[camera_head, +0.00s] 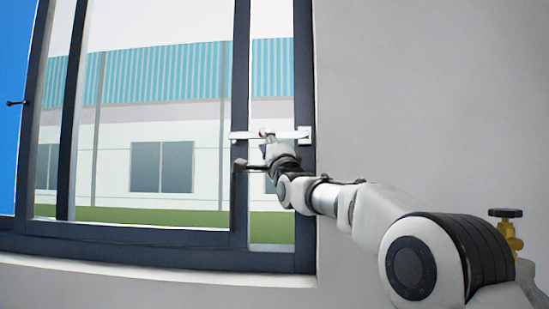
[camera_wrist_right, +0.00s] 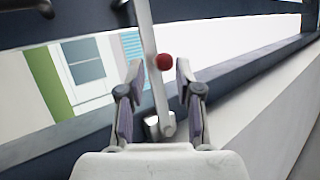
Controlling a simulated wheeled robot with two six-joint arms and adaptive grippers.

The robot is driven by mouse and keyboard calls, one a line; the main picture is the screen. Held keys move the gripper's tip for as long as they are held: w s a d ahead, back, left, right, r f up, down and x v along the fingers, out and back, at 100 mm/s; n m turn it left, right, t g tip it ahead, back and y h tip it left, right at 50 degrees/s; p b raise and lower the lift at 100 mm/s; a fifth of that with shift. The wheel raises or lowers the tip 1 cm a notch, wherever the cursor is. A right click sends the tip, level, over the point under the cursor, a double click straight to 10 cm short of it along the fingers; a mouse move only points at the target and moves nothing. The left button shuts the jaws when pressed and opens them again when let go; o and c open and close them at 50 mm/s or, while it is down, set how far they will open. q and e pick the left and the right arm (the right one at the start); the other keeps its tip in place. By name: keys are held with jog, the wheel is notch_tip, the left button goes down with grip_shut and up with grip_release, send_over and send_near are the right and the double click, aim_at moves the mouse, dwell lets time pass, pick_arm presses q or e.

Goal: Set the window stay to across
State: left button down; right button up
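The window stay (camera_head: 244,135) is a flat white bar with a red knob (camera_wrist_right: 164,62). In the head view it lies about level, from the dark sash upright to a white bracket (camera_head: 304,134) on the outer frame. In the right wrist view the bar (camera_wrist_right: 150,35) runs up the picture from a round pivot end between my fingers. My right gripper (camera_wrist_right: 160,75) is open, one finger on each side of the bar and knob, with visible gaps. In the head view my right gripper (camera_head: 270,143) partly hides the bar's middle. My left gripper is not in view.
A dark window handle (camera_head: 240,166) sits just below the stay, close to my right wrist. The dark window frame (camera_head: 305,75) meets a plain grey wall (camera_head: 420,90). A brass valve (camera_head: 508,230) shows at the lower right. A blue panel (camera_head: 12,50) stands far left.

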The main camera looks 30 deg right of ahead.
jog(key=v, duration=1)
